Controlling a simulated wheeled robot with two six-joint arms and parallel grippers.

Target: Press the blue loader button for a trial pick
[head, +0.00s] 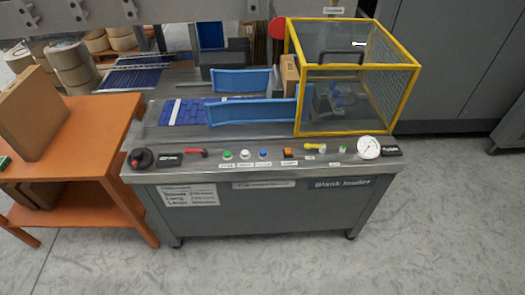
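The blue loader button (263,153) sits on the front ledge of the grey case packer (270,210), in the head view. It is the rightmost of a row of round buttons, to the right of a white button (245,154) and a green button (227,155). Small labels lie below the buttons, too small to read. Nothing covers the blue button. Neither of my grippers is in view.
An orange square control (287,152), a yellow-handled control (314,147) and a dial gauge (368,148) lie further right. A red lever (195,153) and black knob (141,158) lie left. A yellow-framed guard cage (350,133) stands behind; an orange table (100,150) stands left. The front floor is clear.

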